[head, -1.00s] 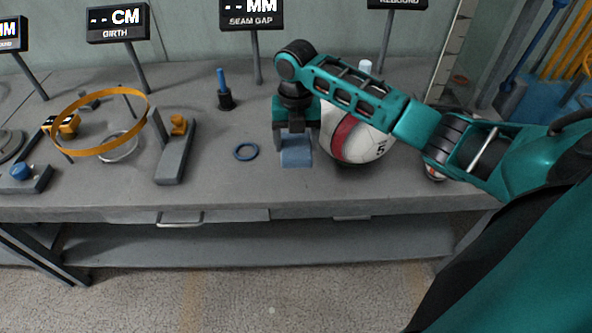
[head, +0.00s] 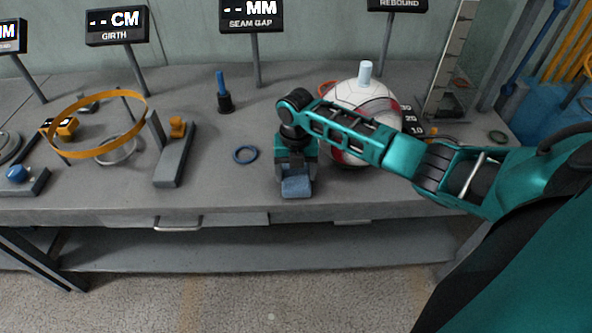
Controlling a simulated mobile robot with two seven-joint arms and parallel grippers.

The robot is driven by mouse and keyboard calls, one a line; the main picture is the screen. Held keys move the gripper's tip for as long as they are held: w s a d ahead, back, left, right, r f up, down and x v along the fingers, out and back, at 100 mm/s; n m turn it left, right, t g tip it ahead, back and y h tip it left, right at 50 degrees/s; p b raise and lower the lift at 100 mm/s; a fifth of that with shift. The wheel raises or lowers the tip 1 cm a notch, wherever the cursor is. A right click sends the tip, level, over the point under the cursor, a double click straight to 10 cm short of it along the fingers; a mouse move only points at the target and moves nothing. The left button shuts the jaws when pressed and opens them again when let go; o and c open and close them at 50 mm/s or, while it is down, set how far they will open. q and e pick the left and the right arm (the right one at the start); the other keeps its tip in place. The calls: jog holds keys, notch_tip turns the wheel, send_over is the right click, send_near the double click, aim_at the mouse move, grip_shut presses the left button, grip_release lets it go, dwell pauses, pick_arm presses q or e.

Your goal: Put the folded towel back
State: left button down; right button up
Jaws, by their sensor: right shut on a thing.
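The folded towel (head: 297,187) is a small blue cloth near the front edge of the grey workbench (head: 230,196). My right gripper (head: 296,174) points down from above and is shut on the towel. The towel is at or just above the bench top; I cannot tell whether it touches. The gripper and forearm hide part of the bench behind it. My left gripper is not in the view.
A white and red ball (head: 362,96) stands behind my right forearm. A blue ring (head: 245,154) lies left of the towel. An orange hoop (head: 97,150), a grey gauge block (head: 175,158) and a blue-handled tool (head: 223,92) stand further left. Display signs line the back.

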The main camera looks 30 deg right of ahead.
aim_at(296, 175)
jog(key=o, duration=1)
jog(key=shift+f, duration=0.1)
jog(key=shift+o, duration=0.2)
notch_tip(296, 175, up, 12)
jog(key=p, duration=0.2)
jog(key=a+f+m, duration=0.1)
jog(key=a+f, duration=0.1)
jog(key=s+a+f+m+t+y, duration=0.1)
jog(key=a+f+m, duration=0.1)
jog(key=f, duration=0.1)
jog(key=s+a+f+m+t, duration=0.1)
jog(key=a+f+m, duration=0.1)
jog(key=f, duration=0.1)
jog(key=shift+a+f+y, duration=0.15)
jog(key=shift+a+y, duration=0.15)
jog(key=s+a+f+m+t+y, duration=0.2)
jog(key=s+a+f+m+t, duration=0.6)
jog(key=m, duration=0.6)
jog(key=s+d+r+m+h, duration=0.1)
jog(key=s+d+r+m, duration=0.1)
jog(key=s+m, duration=0.5)
jog(key=shift+s+r+m+t, duration=0.35)
jog(key=shift+r+m+t, duration=0.05)
jog(key=shift+m, duration=0.1)
